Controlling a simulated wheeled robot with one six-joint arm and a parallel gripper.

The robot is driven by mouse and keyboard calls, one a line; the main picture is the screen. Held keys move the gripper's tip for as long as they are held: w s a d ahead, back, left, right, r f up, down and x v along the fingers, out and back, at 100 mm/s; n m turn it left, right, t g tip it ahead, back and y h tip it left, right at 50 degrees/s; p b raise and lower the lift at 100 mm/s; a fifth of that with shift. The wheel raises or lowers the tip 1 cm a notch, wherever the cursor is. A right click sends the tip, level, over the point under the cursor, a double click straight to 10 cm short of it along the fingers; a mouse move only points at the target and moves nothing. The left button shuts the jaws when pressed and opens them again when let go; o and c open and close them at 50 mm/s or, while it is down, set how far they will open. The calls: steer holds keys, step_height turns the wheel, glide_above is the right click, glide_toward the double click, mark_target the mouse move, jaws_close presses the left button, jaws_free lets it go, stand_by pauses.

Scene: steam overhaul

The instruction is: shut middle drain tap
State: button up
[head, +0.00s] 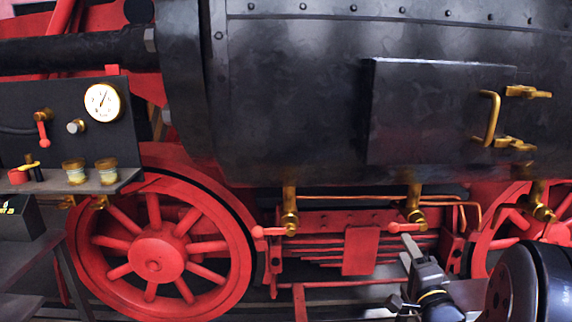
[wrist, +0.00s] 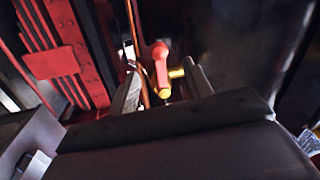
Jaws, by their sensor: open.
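The middle drain tap (head: 414,207) is a brass tap under the black boiler in the head view. Its red lever (head: 402,227) lies about level and points left. My gripper (head: 411,243) is just below the lever in the head view, with its fingers pointing up at it. In the wrist view my open gripper (wrist: 160,74) has one finger on each side of the red lever (wrist: 161,66), with the brass hub at its lower end. I cannot tell whether a finger touches it.
Another drain tap (head: 290,215) with a red lever is to the left, and a third brass tap (head: 541,205) is to the right. Thin copper pipes (head: 462,208) run close by. A red wheel (head: 158,258) and a side bench (head: 95,186) with a gauge (head: 102,102) are at left.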

mark_target(390, 225)
steer(key=shift+w+a+r+n+y+p, duration=0.1)
steer(key=shift+w+a+n+p, duration=0.2)
steer(key=shift+w, duration=1.45)
steer(key=shift+w+d+r+n+y+p, duration=0.15)
steer(key=shift+w+n, duration=0.3)
steer(key=shift+w, duration=1.3)
steer(key=shift+w+a+r+n+y+p, duration=0.15)
steer(key=shift+w+a+n, duration=0.15)
steer(key=shift+w, duration=1.45)
steer(key=shift+s+r, duration=0.1)
